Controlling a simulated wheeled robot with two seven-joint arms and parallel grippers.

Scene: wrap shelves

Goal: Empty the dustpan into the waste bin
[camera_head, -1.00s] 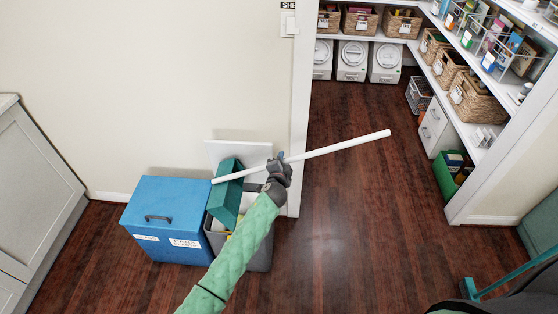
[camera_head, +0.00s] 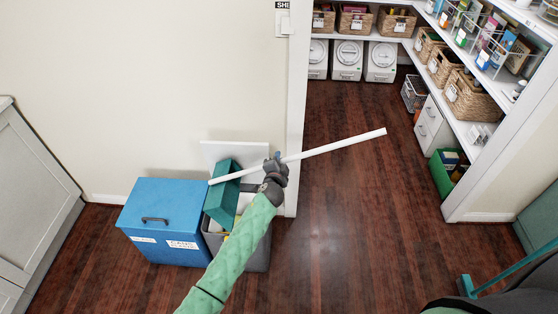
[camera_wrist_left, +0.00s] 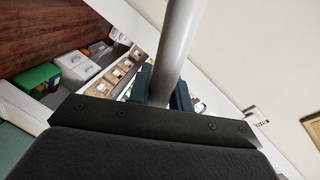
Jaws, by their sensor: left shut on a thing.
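The teal dustpan (camera_head: 222,188) is tipped steeply on its side over the left part of the grey waste bin (camera_head: 262,257). Its long white handle (camera_head: 340,145) slants up to the right. My left gripper (camera_head: 276,163) is shut on this handle, above the bin's back right. In the left wrist view, the dark fingers (camera_wrist_left: 162,88) close around the handle (camera_wrist_left: 178,40), which looks grey there. The bin's white lid (camera_head: 240,152) stands open behind it. My forearm hides part of the bin, and whatever is in the pan cannot be seen. My right gripper is not in view.
A closed blue bin (camera_head: 165,220) with labels stands directly left of the waste bin. A white door frame (camera_head: 297,110) rises just right of it. Pantry shelves with baskets (camera_head: 468,98) line the right. A teal-handled tool (camera_head: 515,268) is at lower right. The middle floor is clear.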

